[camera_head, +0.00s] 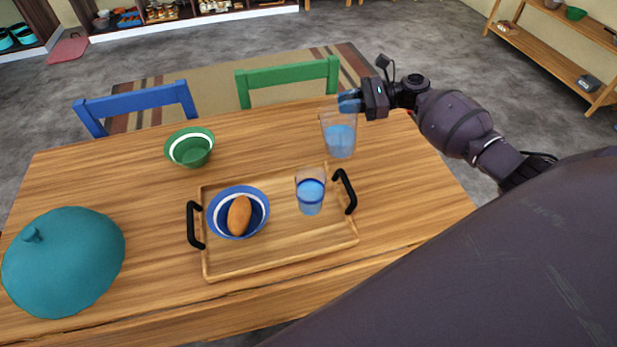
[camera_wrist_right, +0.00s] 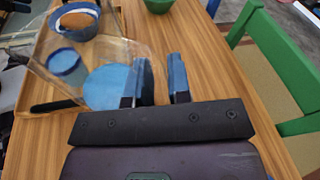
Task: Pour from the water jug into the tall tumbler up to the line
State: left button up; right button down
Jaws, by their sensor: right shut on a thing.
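The water jug (camera_head: 340,142) is clear, with blue water in its lower part, at the back right of the table beyond the tray. It looks about upright; I cannot tell whether its base touches the table. My right gripper (camera_head: 349,101) is shut on it near its rim. The wrist view shows the fingers (camera_wrist_right: 160,84) beside the jug (camera_wrist_right: 104,84); the exact grip is unclear. The tall tumbler (camera_head: 310,196) stands on the tray, holding blue water to about its dark band; it also shows in the wrist view (camera_wrist_right: 68,66). My left gripper is not in view.
The wooden tray (camera_head: 270,262) has black handles and carries a blue bowl (camera_head: 218,222) with a bread roll (camera_head: 239,215). A green bowl (camera_head: 190,148) and a teal domed lid (camera_head: 65,265) stand left. Blue (camera_head: 137,103) and green (camera_head: 289,76) chairs stand behind. The table's right side is clear.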

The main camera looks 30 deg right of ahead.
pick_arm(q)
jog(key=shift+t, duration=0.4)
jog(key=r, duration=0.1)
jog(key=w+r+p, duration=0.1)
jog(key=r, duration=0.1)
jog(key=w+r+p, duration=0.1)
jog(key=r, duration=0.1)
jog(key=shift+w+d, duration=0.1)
pick_arm(e)
jog(key=r+m, duration=0.1)
jog(key=d+r+y, duration=0.1)
jog(key=w+r+m, duration=0.1)
jog(key=shift+d+r+m+y, duration=0.3)
jog(key=shift+y, duration=0.1)
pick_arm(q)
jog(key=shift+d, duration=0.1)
pick_arm(e)
jog(key=shift+d, duration=0.1)
